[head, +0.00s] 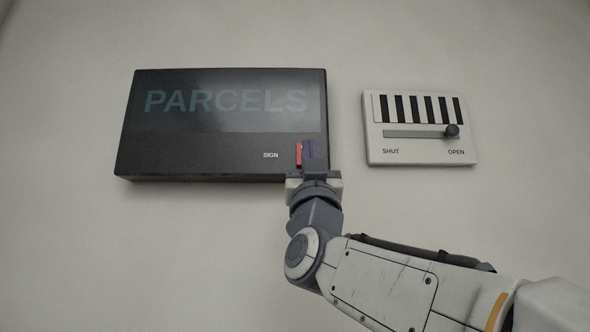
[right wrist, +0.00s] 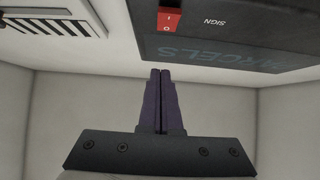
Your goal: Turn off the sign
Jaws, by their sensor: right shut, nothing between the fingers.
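The dark sign box (head: 220,85) on the wall reads PARCELS in dull blue-grey letters that look unlit. It also shows upside down in the right wrist view (right wrist: 225,45). A red rocker switch (head: 299,154) sits low on its right, beside the small word SIGN. In the right wrist view the switch (right wrist: 171,20) shows I and O marks. My right gripper (head: 309,151) is shut and empty, its fingertips just right of the switch in the head view. The right wrist view shows the fingertips (right wrist: 160,73) apart from the switch. My left gripper is out of view.
A white vent panel (head: 419,155) with black slots is on the wall to the right. Its slider knob (head: 451,130) is at the OPEN end, away from SHUT. The wall around both is bare.

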